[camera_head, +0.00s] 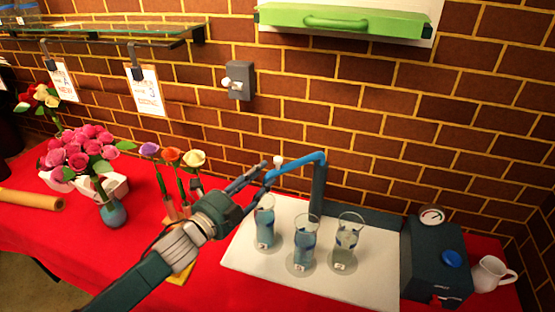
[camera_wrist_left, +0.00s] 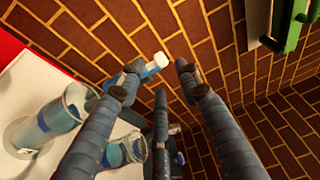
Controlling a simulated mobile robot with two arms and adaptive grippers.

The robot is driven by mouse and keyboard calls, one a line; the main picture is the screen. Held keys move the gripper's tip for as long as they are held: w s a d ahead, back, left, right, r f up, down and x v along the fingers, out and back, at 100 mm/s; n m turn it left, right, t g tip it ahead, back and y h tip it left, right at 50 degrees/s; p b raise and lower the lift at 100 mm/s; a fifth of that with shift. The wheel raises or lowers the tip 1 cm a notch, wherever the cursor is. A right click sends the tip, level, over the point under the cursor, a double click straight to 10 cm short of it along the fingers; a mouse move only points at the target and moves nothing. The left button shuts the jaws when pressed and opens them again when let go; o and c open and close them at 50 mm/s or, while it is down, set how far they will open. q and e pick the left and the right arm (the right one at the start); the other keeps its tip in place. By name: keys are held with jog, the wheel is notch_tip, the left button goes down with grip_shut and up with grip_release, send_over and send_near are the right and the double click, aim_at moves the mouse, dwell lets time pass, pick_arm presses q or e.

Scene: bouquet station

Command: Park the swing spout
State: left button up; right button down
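The blue swing spout (camera_head: 298,165) rises from an upright post at the back of the white board, bends, and reaches left with its end above the left glass (camera_head: 265,228). A small white knob (camera_head: 278,160) stands on the arm near its end. My left gripper (camera_head: 262,174) is at the spout's free end, its fingers pointing toward it. In the left wrist view the two fingers are apart, and a blue spout piece with a white end (camera_wrist_left: 153,66) shows between and just past the fingertips. I cannot tell whether they touch. My right gripper is not in view.
Two more glasses, the middle (camera_head: 304,244) and right (camera_head: 347,240), stand on the white board (camera_head: 378,285). A dark box with a gauge (camera_head: 432,216) and a white jug (camera_head: 490,273) are at right. Flower stems (camera_head: 180,172) and a rose bouquet (camera_head: 75,155) are left of my arm.

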aim_at(278, 162)
pick_arm(q)
jog(key=p+x, duration=0.1)
jog(key=x, duration=0.7)
jog(key=shift+w+d+p, duration=0.1)
jog(key=shift+d+p, duration=0.05)
jog(key=shift+p, duration=0.25)
jog(key=shift+f, duration=0.1)
grip_shut()
